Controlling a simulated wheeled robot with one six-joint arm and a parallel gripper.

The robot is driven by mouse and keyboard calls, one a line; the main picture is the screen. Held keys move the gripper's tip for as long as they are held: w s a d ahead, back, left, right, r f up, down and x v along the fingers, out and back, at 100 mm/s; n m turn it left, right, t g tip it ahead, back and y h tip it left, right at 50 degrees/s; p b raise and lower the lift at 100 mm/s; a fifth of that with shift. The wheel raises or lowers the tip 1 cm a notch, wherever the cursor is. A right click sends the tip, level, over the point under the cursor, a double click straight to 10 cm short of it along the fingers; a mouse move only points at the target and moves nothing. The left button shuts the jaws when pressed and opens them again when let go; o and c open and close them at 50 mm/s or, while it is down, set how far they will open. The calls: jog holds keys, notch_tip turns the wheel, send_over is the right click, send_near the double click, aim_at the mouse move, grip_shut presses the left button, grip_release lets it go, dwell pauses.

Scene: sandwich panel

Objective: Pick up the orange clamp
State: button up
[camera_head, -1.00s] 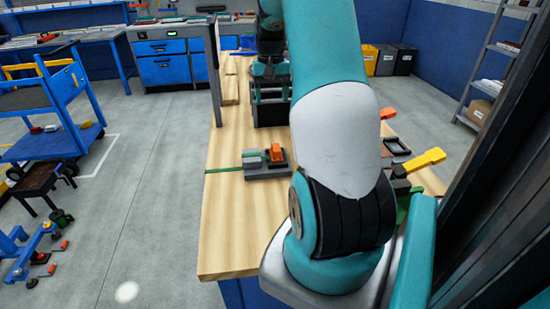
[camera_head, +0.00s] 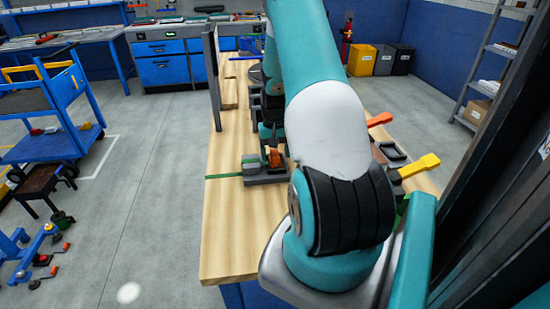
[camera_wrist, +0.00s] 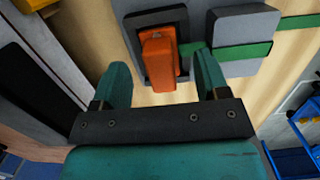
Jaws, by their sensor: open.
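The orange clamp (camera_head: 275,158) sits on a grey fixture near the left side of the wooden bench. In the wrist view the orange clamp (camera_wrist: 158,58) is a blocky upright piece on a dark base. My gripper (camera_wrist: 162,64) is open, with a teal finger on each side of the clamp and a visible gap on both sides. In the head view my gripper (camera_head: 271,138) is at the clamp from above and partly hides it. Whether the fingers are level with the clamp is unclear.
A grey block (camera_wrist: 243,27) with a green strip lies beside the clamp. On the bench's right side are another orange handle (camera_head: 380,119) and a yellow handle (camera_head: 418,166). The wooden bench (camera_head: 235,235) is bare in front of the fixture.

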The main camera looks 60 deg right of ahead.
aim_at(275, 153)
jog(key=shift+a+f, duration=0.1)
jog(key=shift+f, duration=0.8)
jog(key=shift+c, duration=0.5)
jog(key=c, duration=0.9)
jog(key=shift+c, duration=0.2)
notch_tip(275, 153, up, 25)
jog(key=p, duration=0.2)
